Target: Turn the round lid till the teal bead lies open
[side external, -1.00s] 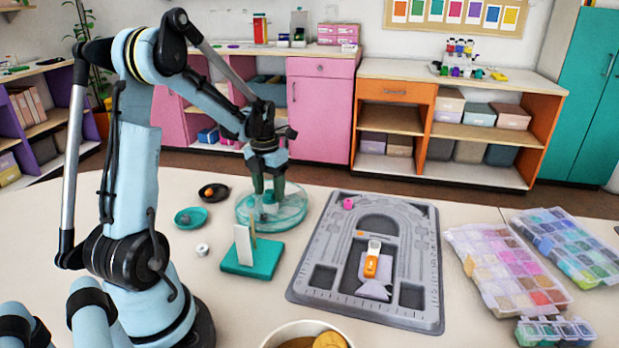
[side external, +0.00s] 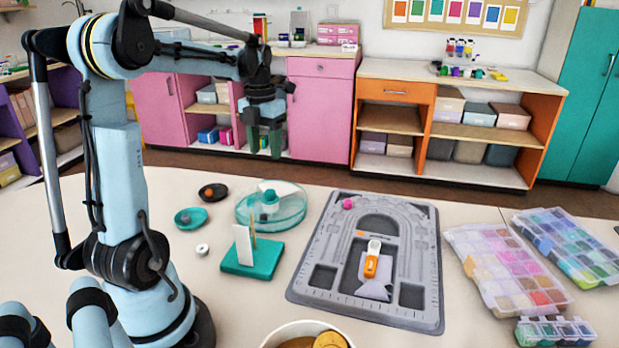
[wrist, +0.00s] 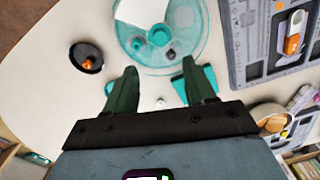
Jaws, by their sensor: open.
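The round clear teal-tinted case with its lid (side external: 298,212) stands on the table, left of the grey board. It also shows in the wrist view (wrist: 195,50). A teal knob (side external: 270,197) rises from its middle, and a white wedge (wrist: 140,12) covers part of its far side. A small grey piece (wrist: 168,53) and a teal-grey piece (wrist: 137,43) show near the knob; I cannot tell if either lies uncovered. No teal bead can be told apart for sure. My gripper (side external: 264,154) is open and empty, well above the case; its fingers (wrist: 159,67) point toward it.
A teal stand with an upright white card (side external: 250,262) is just in front of the case. A black dish (side external: 222,189), a teal dish (side external: 181,222) and a white ring (side external: 202,250) lie left. The grey board (side external: 330,235) and bead boxes (side external: 505,265) fill the right.

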